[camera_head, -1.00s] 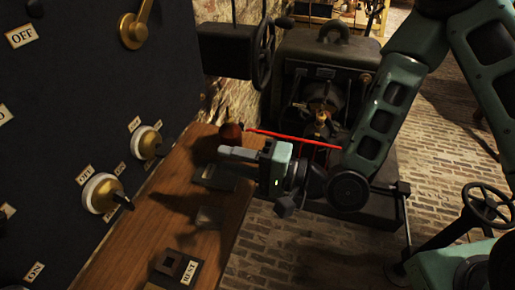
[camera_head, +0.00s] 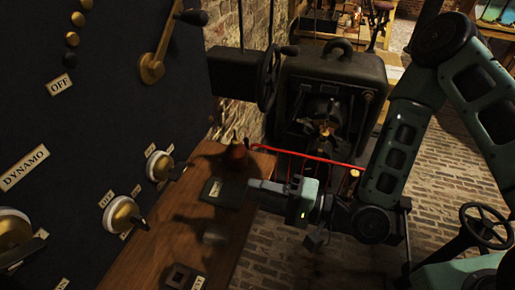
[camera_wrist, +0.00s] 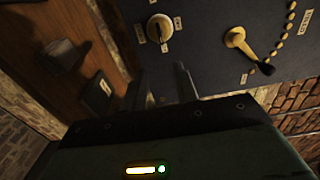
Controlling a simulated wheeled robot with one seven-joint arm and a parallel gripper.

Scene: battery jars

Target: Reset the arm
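My gripper (camera_head: 251,183) hangs over the right side of the wooden bench, fingers pointing left toward the dark panel (camera_head: 80,130). In the wrist view its two fingers (camera_wrist: 160,82) stand apart with only the panel and bench seen between them, so it is open and empty. My arm comes down to it from the upper right, bent at the elbow. The gripper looks clear of the bench surface and of the small things on it, though its exact height is hard to tell.
The wooden bench (camera_head: 150,245) carries a red-brown rounded thing (camera_head: 236,157), a black plate (camera_head: 218,191) and a dark block (camera_head: 179,277). A brass lever (camera_head: 152,68) and knobs project from the panel.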

